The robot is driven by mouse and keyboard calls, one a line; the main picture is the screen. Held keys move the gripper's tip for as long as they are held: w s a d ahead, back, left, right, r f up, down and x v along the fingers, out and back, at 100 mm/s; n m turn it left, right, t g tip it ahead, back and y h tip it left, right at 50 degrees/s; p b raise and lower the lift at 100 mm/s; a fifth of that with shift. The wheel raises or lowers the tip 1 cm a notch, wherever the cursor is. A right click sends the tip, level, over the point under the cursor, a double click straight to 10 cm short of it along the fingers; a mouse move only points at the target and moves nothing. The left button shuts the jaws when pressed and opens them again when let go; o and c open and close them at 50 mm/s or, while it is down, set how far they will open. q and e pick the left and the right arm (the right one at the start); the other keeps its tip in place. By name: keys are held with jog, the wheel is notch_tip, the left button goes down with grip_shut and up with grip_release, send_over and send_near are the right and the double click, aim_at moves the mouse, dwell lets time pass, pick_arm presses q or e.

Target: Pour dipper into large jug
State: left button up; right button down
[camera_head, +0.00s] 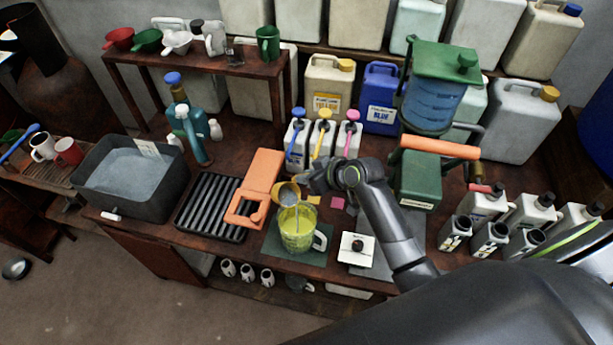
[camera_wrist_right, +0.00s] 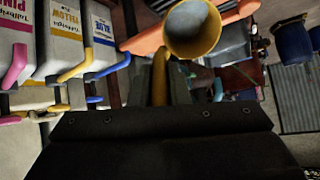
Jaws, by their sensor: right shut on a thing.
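The large jug (camera_head: 297,240) stands upright on a dark green mat (camera_head: 272,247) near the front edge of the bench. It looks yellow-green, and its pale handle is at the right. My right gripper (camera_head: 308,181) is shut on the dipper's handle. My left gripper is not in view.
An orange stand (camera_head: 262,172) and a black rack (camera_head: 212,207) are left of the jug. A white scale-like plate (camera_head: 358,249) is to its right. Small jugs with blue, yellow and pink pumps (camera_head: 321,134) stand behind. Several bottles (camera_head: 487,207) crowd the right.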

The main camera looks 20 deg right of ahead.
jog(key=shift+s+d+f+t+y+b, duration=0.2)
jog(key=shift+s+t+b, duration=0.2)
jog(key=shift+b, duration=0.7)
jog(key=shift+s+d+f+t+y+b, duration=0.15)
jog(key=shift+s+t+y+b, duration=0.2)
jog(key=shift+b, duration=0.75)
jog(key=s+d+f+t+y+b, duration=0.1)
jog(key=s+t+y+b, duration=0.1)
jog(key=b, duration=1.4)
jog(key=s+d+f+n+t+y+b, duration=0.1)
jog(key=t+b, duration=0.6)
jog(key=b, duration=1)
jog(key=shift+s+d+f+y, duration=0.35)
jog(key=shift+s+f+y, duration=0.2)
jog(key=shift+s+y, duration=0.75)
dwell(2.8)
